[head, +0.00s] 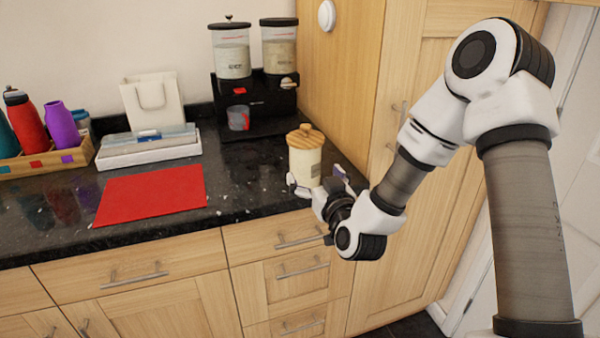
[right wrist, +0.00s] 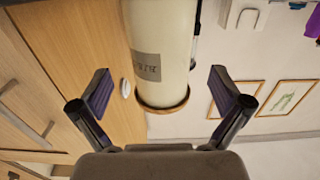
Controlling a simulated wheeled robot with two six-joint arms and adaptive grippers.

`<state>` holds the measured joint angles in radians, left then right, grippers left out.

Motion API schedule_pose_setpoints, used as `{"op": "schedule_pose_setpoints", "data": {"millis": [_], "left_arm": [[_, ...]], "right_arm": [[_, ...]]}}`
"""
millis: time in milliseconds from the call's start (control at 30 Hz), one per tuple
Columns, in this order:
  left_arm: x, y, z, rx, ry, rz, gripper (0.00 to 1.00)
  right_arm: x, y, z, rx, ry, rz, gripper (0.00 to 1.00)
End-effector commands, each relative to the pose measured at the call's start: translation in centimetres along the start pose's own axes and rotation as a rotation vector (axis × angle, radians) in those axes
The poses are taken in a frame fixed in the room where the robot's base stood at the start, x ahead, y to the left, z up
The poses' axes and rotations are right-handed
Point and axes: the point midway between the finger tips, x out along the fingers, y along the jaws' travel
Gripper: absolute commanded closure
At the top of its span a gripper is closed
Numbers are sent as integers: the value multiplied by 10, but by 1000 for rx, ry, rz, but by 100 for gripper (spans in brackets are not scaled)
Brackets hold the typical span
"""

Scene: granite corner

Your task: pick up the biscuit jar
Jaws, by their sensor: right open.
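The biscuit jar (head: 304,165) is cream-coloured with a wooden knobbed lid (head: 306,136). It stands upright on the dark granite counter near its front edge. My right gripper (head: 316,180) is open at the jar's lower part, with one finger at its left front and the other at its right. In the right wrist view the jar (right wrist: 163,40) appears upside down, with a grey label, lined up between the spread fingers of the gripper (right wrist: 160,82). Gaps show on both sides of it. I cannot tell how deep it sits between them. My left gripper is out of view.
A black dispenser stand (head: 255,105) with two canisters and a cup (head: 238,118) stands behind the jar. A red mat (head: 150,194) lies to the left. A tall wooden cabinet (head: 335,75) rises close on the right. Bottles stand in a wooden tray (head: 45,164) at far left.

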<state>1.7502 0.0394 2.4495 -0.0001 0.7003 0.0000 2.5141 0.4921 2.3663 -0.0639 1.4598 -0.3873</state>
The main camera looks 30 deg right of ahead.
Motion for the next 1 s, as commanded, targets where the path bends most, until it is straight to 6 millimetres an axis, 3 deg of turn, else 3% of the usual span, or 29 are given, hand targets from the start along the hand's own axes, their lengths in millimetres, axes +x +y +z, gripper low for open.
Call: {"op": "schedule_pose_setpoints", "data": {"millis": [300,567,667,800,833,1000], "left_arm": [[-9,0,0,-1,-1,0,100],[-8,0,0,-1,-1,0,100],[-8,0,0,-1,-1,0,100],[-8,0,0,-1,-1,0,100],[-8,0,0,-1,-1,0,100],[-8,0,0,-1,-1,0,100]], "right_arm": [[51,0,5,-2,0,0,0],[58,0,6,1,-2,-1,0],[58,0,6,1,-2,-1,28],[58,0,6,1,-2,-1,78],[58,0,6,1,-2,-1,83],[58,0,5,1,1,-1,84]]}}
